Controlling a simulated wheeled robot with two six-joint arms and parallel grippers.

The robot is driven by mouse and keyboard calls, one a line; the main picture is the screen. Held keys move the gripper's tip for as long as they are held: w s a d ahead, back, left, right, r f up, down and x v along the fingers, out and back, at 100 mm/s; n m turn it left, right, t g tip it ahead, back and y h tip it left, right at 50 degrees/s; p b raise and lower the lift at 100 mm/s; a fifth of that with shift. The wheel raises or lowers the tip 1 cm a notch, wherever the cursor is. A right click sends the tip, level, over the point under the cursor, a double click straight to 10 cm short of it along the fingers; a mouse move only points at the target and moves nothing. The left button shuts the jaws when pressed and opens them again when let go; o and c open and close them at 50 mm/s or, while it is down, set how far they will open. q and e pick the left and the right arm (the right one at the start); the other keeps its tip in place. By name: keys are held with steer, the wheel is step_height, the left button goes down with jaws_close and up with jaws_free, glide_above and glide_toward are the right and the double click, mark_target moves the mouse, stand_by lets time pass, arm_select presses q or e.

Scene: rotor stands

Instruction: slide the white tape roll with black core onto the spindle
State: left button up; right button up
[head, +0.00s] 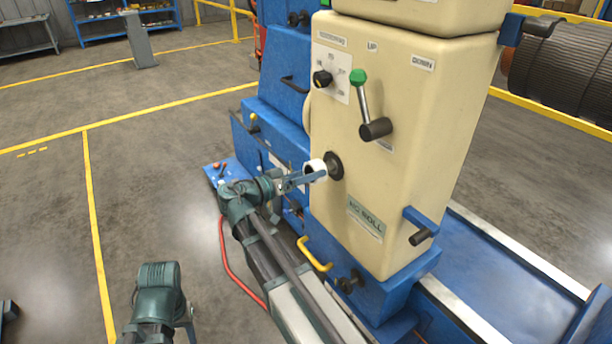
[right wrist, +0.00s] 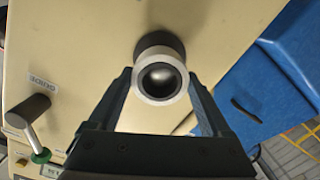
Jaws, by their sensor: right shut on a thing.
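The white tape roll with black core (head: 315,168) is at the beige machine's front face, held by my right gripper (head: 312,176). In the right wrist view, the roll (right wrist: 141,84) shows as a pale ring between the two fingers of my right gripper (right wrist: 164,88). The dark round spindle (head: 335,166) sticks out of the beige face right by the roll. In the right wrist view, the spindle (right wrist: 160,41) shows just behind and above the roll. I cannot tell whether the roll is around its tip. My left gripper's fingers do not show.
A green-knobbed lever (head: 360,90) and a black knob (head: 322,78) stand out above the spindle. A yellow handle (head: 314,254) is below on the blue base. A blue bracket (head: 420,222) juts out at right. Open floor lies to the left.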

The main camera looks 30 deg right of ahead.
steer(key=shift+w+d+f, duration=0.1)
steer(key=shift+d, duration=1.1)
steer(key=shift+d, duration=0.65)
stand_by(0.3)
steer(key=o, duration=1.1)
steer(key=shift+c, duration=0.2)
steer(key=shift+a, duration=0.2)
steer(key=a, duration=0.8)
steer(key=shift+s+a+r, duration=0.3)
steer(key=shift+s+r, duration=0.05)
